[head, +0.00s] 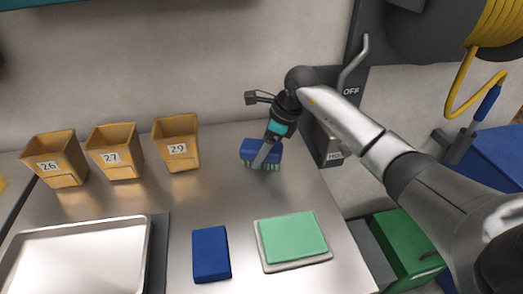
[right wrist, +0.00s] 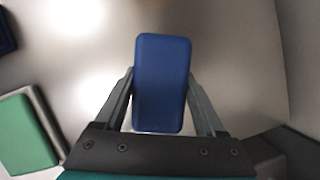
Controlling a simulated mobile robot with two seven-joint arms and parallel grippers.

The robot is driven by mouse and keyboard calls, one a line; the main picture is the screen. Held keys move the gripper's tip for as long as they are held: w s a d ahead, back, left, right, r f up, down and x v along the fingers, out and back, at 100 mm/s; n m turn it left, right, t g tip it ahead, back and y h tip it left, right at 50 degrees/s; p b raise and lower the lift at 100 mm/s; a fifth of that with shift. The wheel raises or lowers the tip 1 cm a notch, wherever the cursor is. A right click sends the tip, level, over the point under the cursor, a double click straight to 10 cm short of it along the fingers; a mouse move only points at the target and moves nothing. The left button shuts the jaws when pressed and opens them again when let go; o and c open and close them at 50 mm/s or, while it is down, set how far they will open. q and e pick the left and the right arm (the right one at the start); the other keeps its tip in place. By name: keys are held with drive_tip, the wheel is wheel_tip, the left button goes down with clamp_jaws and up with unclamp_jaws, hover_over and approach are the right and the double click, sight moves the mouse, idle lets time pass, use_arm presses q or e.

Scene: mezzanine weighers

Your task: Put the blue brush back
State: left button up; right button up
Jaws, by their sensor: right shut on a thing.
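The blue brush (head: 250,149), a blue block with green bristles underneath, is at the back of the steel table near the wall. My right gripper (head: 265,155) is shut on it from above, with the bristles facing down. In the right wrist view the brush's blue back (right wrist: 162,80) sits between the two fingers. I cannot tell whether the bristles touch the table or hang just above it. My left gripper is not in view.
Yellow bins 26 (head: 54,158), 27 (head: 115,150) and 29 (head: 177,142) stand at the back left. A metal tray (head: 75,262), a blue block (head: 211,254) and a green pad (head: 291,238) on a pale base lie in front. A lever switch (head: 352,75) is on the right wall.

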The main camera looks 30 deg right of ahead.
drive_tip(key=shift+f, duration=0.15)
drive_tip(key=o, duration=1.3)
drive_tip(key=shift+r, duration=0.2)
drive_tip(key=p+v, duration=0.1)
drive_tip(key=v, duration=1.1)
